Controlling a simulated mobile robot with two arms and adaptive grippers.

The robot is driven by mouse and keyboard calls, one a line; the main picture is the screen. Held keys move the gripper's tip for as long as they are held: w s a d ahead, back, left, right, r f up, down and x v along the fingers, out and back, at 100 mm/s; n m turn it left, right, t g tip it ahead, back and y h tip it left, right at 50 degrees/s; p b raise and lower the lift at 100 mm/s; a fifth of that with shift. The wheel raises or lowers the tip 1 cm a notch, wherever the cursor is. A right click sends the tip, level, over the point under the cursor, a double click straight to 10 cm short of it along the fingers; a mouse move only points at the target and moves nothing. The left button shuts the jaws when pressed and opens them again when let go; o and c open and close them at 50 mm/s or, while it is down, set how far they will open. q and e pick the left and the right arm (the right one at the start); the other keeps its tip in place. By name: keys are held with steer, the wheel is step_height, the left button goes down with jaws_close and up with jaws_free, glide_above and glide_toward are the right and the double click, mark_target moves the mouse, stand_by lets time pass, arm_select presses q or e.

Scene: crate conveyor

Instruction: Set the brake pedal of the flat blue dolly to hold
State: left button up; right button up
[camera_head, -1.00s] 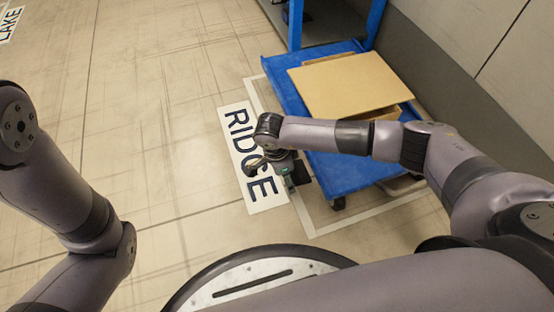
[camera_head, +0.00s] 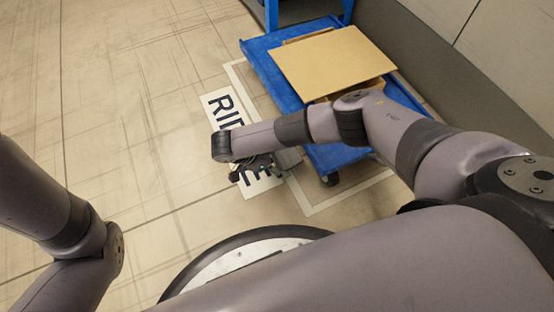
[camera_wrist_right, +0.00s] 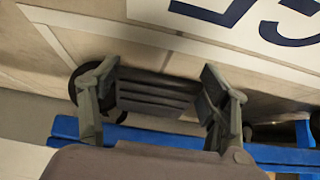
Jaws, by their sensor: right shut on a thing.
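The flat blue dolly (camera_head: 258,68) stands on the floor at upper right of the head view. Its blue edge (camera_wrist_right: 70,128) also shows in the right wrist view. My right gripper (camera_head: 262,165) is low beside the dolly's near left corner, mostly hidden under my forearm. In the right wrist view, my right gripper (camera_wrist_right: 160,92) is shut on a dark ribbed plate, the brake pedal (camera_wrist_right: 158,100), with one finger at each end. A black wheel is partly hidden behind the left finger. The pedal's hold or free position cannot be told. My left gripper is out of view.
A cardboard box (camera_head: 335,62) lies on the dolly. A blue-framed rack (camera_head: 271,12) stands behind it, and a grey wall base (camera_head: 450,60) runs along the right. A white floor label (camera_head: 218,100) lies left of the dolly. The floor at left is clear.

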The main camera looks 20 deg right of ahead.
steer(key=shift+d, duration=0.1)
steer(key=o, duration=1.7)
steer(key=v, duration=1.2)
steer(key=shift+f, duration=0.1)
